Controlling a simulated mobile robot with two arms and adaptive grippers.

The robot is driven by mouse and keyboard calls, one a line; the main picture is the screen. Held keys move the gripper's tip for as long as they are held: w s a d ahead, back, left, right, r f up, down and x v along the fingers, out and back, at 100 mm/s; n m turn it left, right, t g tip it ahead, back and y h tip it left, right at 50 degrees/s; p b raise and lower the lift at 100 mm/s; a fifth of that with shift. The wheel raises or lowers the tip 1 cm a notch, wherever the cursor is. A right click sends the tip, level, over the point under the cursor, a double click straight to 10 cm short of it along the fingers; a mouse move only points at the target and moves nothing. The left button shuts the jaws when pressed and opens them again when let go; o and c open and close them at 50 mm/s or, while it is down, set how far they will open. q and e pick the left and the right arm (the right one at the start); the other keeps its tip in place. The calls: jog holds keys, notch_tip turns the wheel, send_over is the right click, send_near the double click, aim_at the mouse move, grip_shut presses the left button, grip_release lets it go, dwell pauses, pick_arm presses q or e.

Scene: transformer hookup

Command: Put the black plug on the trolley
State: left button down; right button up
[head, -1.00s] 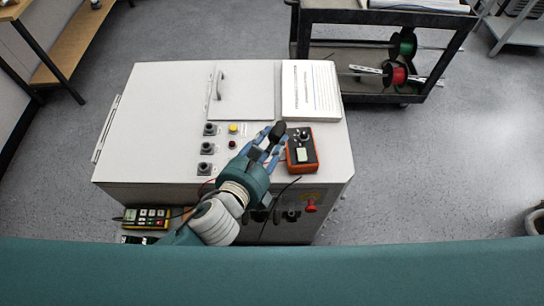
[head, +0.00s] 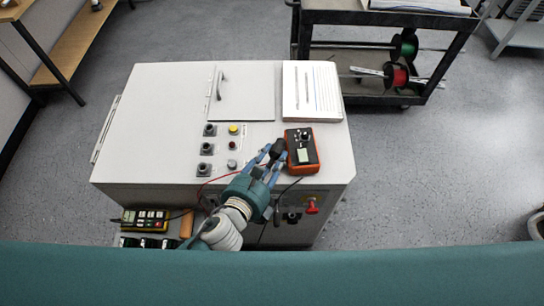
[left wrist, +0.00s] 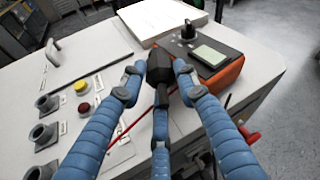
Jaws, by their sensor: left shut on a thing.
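The black plug (head: 277,147) is between the fingertips of my left gripper (head: 272,155), at the front edge of the cabinet top. In the left wrist view the plug (left wrist: 159,63) points up and away from the gripper (left wrist: 160,80), and the blue fingers close around it. The black trolley (head: 335,17) stands behind the cabinet at the upper right, well apart from my gripper. Papers lie on its top. My right gripper is in neither current view.
The orange meter (head: 302,151) is just right of the plug. A white paper stack (head: 312,91) lies behind it on the white cabinet (head: 160,110). Buttons and dark sockets are to the left. Red and green spools (head: 397,76) are on the trolley's lower shelf.

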pick_arm(q)
jog(key=c, duration=1.3)
grip_release()
jog(key=shift+f, duration=0.1)
